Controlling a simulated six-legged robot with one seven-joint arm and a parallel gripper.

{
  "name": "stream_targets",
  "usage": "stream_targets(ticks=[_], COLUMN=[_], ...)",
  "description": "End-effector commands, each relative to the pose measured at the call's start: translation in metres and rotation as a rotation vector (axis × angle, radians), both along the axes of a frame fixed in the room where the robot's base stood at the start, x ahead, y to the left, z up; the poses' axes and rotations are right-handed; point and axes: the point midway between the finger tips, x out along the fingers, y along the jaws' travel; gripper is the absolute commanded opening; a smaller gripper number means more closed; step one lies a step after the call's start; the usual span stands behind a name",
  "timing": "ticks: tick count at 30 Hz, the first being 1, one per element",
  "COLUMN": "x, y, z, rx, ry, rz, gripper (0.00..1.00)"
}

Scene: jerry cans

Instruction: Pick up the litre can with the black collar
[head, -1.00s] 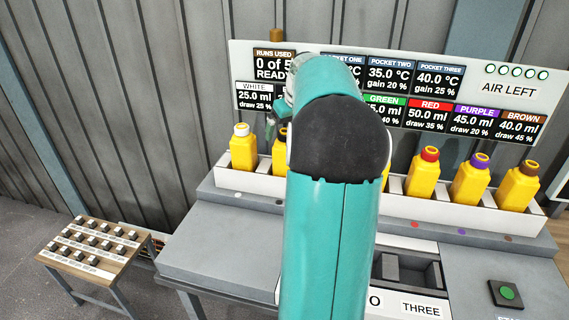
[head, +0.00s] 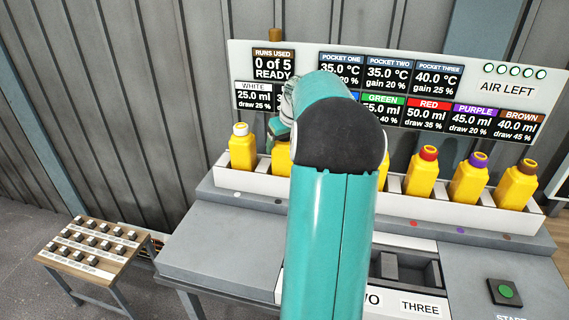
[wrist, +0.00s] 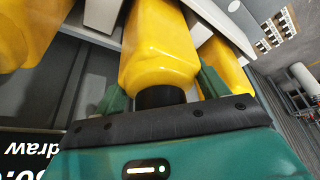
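The litre can with the black collar (wrist: 161,52) stands in the middle of the wrist view, its black neck pointing toward my gripper. In the head view the can (head: 281,160) is the second from the left in the white rack, partly hidden behind my arm. My gripper (wrist: 163,92) has one teal finger on each side of the can's neck and shoulder. The fingers look spread, and I cannot tell whether either touches the can. In the head view my gripper (head: 279,134) shows only in part, over the top of this can.
A white-collared can (head: 242,148) stands just left. Red (head: 423,171), purple (head: 470,178) and brown (head: 517,185) ones stand right in the same white rack (head: 400,203). A display board (head: 480,90) rises close behind. A small table with black blocks (head: 95,240) is at lower left.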

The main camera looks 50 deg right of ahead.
Motion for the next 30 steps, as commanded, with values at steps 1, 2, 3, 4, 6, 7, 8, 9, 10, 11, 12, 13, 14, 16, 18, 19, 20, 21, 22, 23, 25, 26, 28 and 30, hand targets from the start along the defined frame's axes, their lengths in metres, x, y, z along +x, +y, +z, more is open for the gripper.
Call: stream_targets(ticks=[1,2,3,4,6,7,8,9,10,11,12,13,14,16,18,19,20,21,22,23,25,26,28,30], x=[0.0,0.0,0.0,0.0,0.0,0.0,0.0,0.0,0.0,0.0,0.0,0.001,0.001,0.001,0.001,0.001,0.001,0.001,0.001,0.001,0.0,0.0,0.001,0.001], y=[0.0,0.0,0.0,0.0,0.0,0.0,0.0,0.0,0.0,0.0,0.0,0.0,0.0,0.0,-0.001,0.0,0.0,0.0,0.0,0.0,0.0,0.0,-0.001,-0.001], z=[0.0,0.0,0.0,0.0,0.0,0.0,0.001,0.001,0.002,0.004,0.008,0.011,0.016,0.028,0.042,0.049,0.056,0.064,0.07,0.075,0.086,0.09,0.098,0.107], rx=[0.0,0.0,0.0,0.0,0.0,0.0,0.0,0.0,0.0,-0.001,-0.002,-0.002,-0.004,-0.004,-0.004,-0.004,-0.004,-0.003,-0.004,-0.003,-0.002,-0.002,-0.001,-0.001], ry=[0.0,0.0,0.0,0.0,0.0,0.0,0.0,-0.001,-0.001,-0.001,0.0,-0.001,-0.002,-0.002,-0.003,-0.003,-0.003,-0.003,-0.003,-0.002,-0.002,-0.002,-0.002,-0.003], rz=[0.0,0.0,0.0,0.0,0.0,0.0,0.0,0.0,0.0,0.001,0.001,0.001,0.001,0.001,0.0,0.0,0.001,0.001,0.001,0.001,0.001,0.0,0.0,0.0], gripper=[0.48,0.42,0.38,0.38,0.38,0.38,0.38,0.38,0.38,0.38,0.38,0.38,0.38,0.38,0.38,0.38,0.38,0.38,0.38,0.38,0.38,0.38,0.38,0.38])
